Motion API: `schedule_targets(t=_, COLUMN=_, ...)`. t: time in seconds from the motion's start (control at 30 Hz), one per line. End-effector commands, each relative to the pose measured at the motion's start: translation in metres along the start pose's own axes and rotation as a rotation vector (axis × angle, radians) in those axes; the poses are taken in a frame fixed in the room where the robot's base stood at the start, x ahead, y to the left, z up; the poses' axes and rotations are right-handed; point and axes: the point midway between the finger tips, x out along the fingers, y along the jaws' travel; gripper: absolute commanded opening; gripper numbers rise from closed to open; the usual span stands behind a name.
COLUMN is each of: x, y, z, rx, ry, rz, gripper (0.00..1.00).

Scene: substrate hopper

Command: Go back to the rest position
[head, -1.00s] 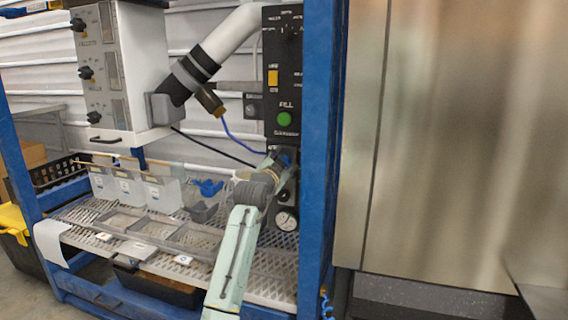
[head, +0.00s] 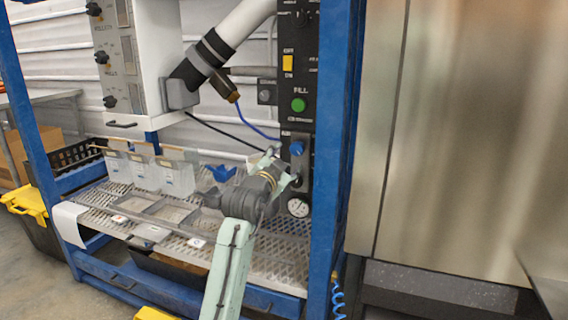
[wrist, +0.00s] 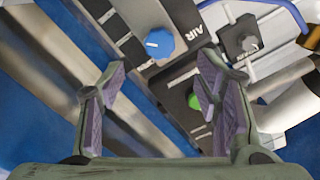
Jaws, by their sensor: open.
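My gripper (head: 285,172) is at the end of my pale green arm, in front of the lower control panel. In the wrist view my gripper (wrist: 165,72) is open, with its two purple-padded fingers spread and nothing between them. The blue knob (head: 297,148) on the panel is in plain view just above my gripper. In the wrist view the blue knob (wrist: 159,43), beside the word AIR, lies beyond the fingertips and looks apart from them. The green FILL button (head: 298,105) is higher on the panel; it also shows in the wrist view (wrist: 194,101).
A blue frame post (head: 337,130) stands close to the right of my gripper. A pressure gauge (head: 298,207) is below it. Left are clear bins (head: 178,177) and grey trays on a mesh shelf (head: 275,254). A steel cabinet (head: 460,130) fills the right.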

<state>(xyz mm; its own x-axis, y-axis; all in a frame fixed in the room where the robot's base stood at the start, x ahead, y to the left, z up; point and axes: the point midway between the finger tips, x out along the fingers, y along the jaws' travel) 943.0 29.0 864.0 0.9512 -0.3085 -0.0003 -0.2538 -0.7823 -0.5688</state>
Motion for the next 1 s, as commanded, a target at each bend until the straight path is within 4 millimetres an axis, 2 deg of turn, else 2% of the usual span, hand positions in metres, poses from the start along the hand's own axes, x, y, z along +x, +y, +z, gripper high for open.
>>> schedule_targets(t=0.13, x=-0.011, y=0.0, z=0.0, rx=0.0, ry=0.001, rz=0.0, gripper=0.58)
schedule_targets(t=0.47, x=-0.013, y=0.0, z=0.0, rx=0.0, ry=0.0, rz=-0.001, gripper=0.58)
schedule_targets(t=0.57, x=-0.018, y=-0.011, z=-0.004, rx=-0.006, ry=0.012, rz=-0.029, gripper=0.58)
schedule_targets(t=0.67, x=-0.037, y=-0.043, z=-0.015, rx=-0.02, ry=0.047, rz=-0.117, gripper=0.58)
schedule_targets(t=0.77, x=-0.074, y=-0.095, z=-0.032, rx=-0.042, ry=0.108, rz=-0.265, gripper=0.58)
schedule_targets(t=0.8, x=-0.093, y=-0.117, z=-0.039, rx=-0.049, ry=0.137, rz=-0.333, gripper=0.58)
schedule_targets(t=0.87, x=-0.126, y=-0.149, z=-0.049, rx=-0.058, ry=0.182, rz=-0.436, gripper=0.58)
schedule_targets(t=0.9, x=-0.149, y=-0.169, z=-0.056, rx=-0.06, ry=0.211, rz=-0.505, gripper=0.58)
schedule_targets(t=0.97, x=-0.185, y=-0.196, z=-0.065, rx=-0.061, ry=0.255, rz=-0.606, gripper=0.58)
schedule_targets(t=1.0, x=-0.211, y=-0.213, z=-0.071, rx=-0.058, ry=0.285, rz=-0.673, gripper=0.58)
